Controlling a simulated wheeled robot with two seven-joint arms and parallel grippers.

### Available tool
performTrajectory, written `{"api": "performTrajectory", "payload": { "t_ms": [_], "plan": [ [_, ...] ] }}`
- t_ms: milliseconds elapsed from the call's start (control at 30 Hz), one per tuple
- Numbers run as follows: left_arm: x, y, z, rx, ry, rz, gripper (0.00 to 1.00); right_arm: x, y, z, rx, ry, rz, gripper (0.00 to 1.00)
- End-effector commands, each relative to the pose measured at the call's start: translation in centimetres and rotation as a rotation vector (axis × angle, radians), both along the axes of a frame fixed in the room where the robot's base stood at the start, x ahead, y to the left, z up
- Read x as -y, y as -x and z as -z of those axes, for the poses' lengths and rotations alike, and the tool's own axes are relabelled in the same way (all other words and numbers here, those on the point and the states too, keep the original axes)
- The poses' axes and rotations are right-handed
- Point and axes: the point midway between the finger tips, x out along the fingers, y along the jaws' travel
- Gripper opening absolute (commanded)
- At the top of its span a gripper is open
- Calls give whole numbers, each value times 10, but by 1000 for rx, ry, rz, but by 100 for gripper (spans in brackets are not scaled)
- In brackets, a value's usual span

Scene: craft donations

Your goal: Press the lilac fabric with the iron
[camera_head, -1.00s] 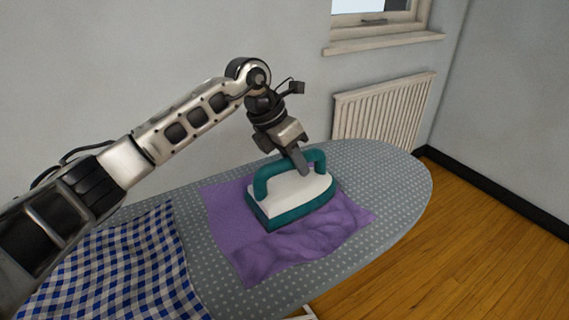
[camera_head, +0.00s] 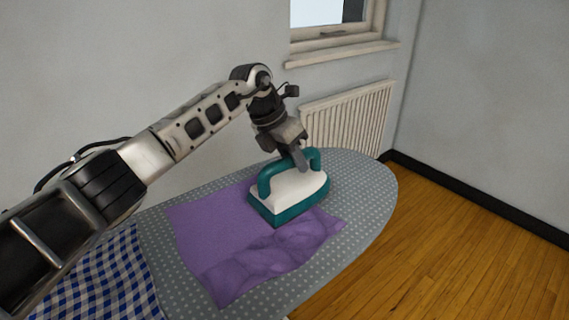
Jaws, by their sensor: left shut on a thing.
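The lilac fabric (camera_head: 205,235) lies on the ironing board, flat at the left and back and wrinkled along its front right part. The iron (camera_head: 297,190), white on top with a teal handle and base, rests upright over the fabric's back right part. It hides that part of the fabric and its edge there. My left gripper (camera_head: 300,162) is shut on the iron's teal handle from above. My right gripper is not in view.
The grey dotted ironing board (camera_head: 365,190) is bare at its rounded right end. A blue and white checked cloth (camera_head: 100,280) lies at the left. A radiator (camera_head: 350,120) and wall stand behind. Wooden floor lies to the right.

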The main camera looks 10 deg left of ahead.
Motion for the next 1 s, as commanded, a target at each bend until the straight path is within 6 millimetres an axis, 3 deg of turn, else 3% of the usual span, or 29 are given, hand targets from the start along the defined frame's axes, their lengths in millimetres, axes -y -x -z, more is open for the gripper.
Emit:
{"api": "performTrajectory", "payload": {
  "t_ms": [533,800,1000],
  "plan": [
    [9,-9,-2,4,1,2,0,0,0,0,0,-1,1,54],
    [9,-10,-29,5,2,0,0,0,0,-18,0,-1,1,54],
    [9,-10,-28,5,2,0,0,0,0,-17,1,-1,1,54]
  ]
}}
